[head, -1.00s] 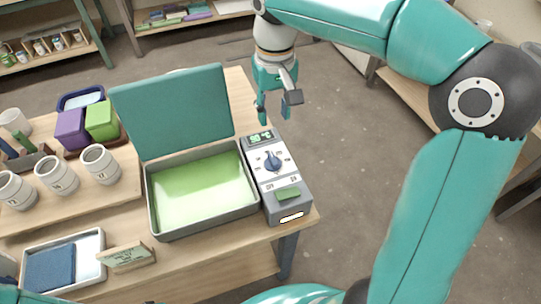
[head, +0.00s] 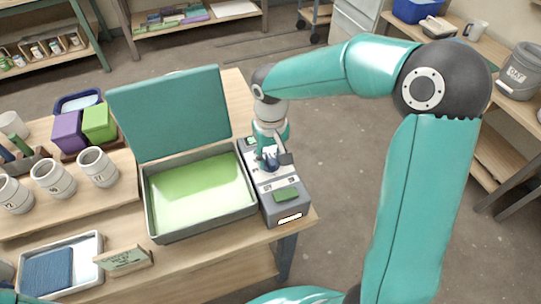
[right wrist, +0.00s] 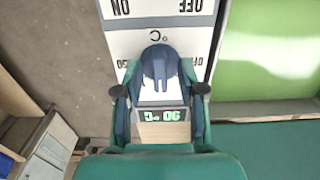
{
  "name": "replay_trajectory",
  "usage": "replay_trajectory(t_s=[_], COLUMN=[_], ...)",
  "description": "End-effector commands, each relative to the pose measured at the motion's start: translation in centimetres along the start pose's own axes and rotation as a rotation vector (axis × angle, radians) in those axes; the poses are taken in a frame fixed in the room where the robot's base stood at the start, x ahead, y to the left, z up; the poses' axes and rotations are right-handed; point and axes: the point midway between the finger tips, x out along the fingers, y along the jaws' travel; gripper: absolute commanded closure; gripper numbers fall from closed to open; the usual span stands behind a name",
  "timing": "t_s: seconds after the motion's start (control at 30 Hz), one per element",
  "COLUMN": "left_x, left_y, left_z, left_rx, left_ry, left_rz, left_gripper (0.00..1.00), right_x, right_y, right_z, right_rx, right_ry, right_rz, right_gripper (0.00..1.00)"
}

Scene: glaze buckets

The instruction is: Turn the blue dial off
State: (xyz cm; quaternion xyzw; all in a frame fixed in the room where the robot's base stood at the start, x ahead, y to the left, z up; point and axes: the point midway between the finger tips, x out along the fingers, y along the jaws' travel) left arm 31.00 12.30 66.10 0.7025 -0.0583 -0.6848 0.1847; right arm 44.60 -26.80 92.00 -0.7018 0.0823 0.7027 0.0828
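The blue dial (right wrist: 160,68) is on the top face of a grey control box (head: 284,210) at the right edge of the table. In the head view my right gripper (head: 270,162) is down over the dial and hides most of it. In the right wrist view the gripper's two fingers (right wrist: 160,75) stand either side of the dial, with a small gap on each side, so it is open. A green lit display (right wrist: 160,118) shows between the fingers. ON and OFF labels are at the top of that view. My left gripper is out of view.
A grey tray (head: 202,229) with a green bottom and raised teal lid (head: 168,112) stands just left of the box. Open floor lies to the right.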

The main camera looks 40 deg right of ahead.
Motion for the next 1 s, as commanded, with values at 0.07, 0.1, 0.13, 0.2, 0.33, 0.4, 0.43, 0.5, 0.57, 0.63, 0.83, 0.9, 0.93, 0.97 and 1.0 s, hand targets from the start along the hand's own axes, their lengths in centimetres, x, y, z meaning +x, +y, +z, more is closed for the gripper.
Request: replay_trajectory(t_s=[0.07,0.1,0.13,0.2,0.33,0.4,0.43,0.5,0.57,0.63,0.83,0.9,0.93,0.97,1.0], left_x=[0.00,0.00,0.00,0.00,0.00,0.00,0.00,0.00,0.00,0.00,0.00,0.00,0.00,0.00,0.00], left_y=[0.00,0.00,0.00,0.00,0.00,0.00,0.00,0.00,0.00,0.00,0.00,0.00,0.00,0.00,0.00], left_z=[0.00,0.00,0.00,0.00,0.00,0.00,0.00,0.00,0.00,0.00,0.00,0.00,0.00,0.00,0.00], left_rx=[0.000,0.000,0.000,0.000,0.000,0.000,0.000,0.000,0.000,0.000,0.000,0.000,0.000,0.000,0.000], left_ry=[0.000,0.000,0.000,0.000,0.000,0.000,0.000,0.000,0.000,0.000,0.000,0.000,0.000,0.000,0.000], left_rz=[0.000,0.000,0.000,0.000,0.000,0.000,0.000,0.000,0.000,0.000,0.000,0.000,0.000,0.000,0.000], left_gripper=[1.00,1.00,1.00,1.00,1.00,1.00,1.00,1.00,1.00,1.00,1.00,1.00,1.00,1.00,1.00], right_x=[0.04,0.03,0.02,0.01,-0.01,-0.01,-0.02,-0.03,-0.03,-0.04,-0.05,-0.06,-0.06,-0.06,-0.06], right_y=[0.00,0.00,0.00,0.00,-0.01,-0.01,-0.01,-0.02,-0.02,-0.02,-0.01,-0.01,-0.01,-0.01,0.00], right_z=[0.00,-0.01,-0.01,-0.01,-0.02,-0.02,-0.02,-0.03,-0.03,-0.03,-0.04,-0.05,-0.05,-0.05,-0.06], right_rx=[0.000,0.000,0.000,0.000,0.000,0.000,0.000,0.000,0.000,-0.001,-0.025,-0.045,-0.057,-0.069,-0.088], right_ry=[0.000,0.000,0.000,0.000,0.000,0.001,0.001,0.001,0.001,0.001,0.001,0.001,0.002,0.002,0.002], right_rz=[0.000,0.000,0.000,0.000,0.000,0.000,0.000,0.000,0.000,0.000,0.000,0.000,0.000,0.000,0.000], right_gripper=[0.60,0.60,0.60,0.62,0.84,0.95,1.00,1.00,1.00,1.00,1.00,1.00,1.00,1.00,1.00])
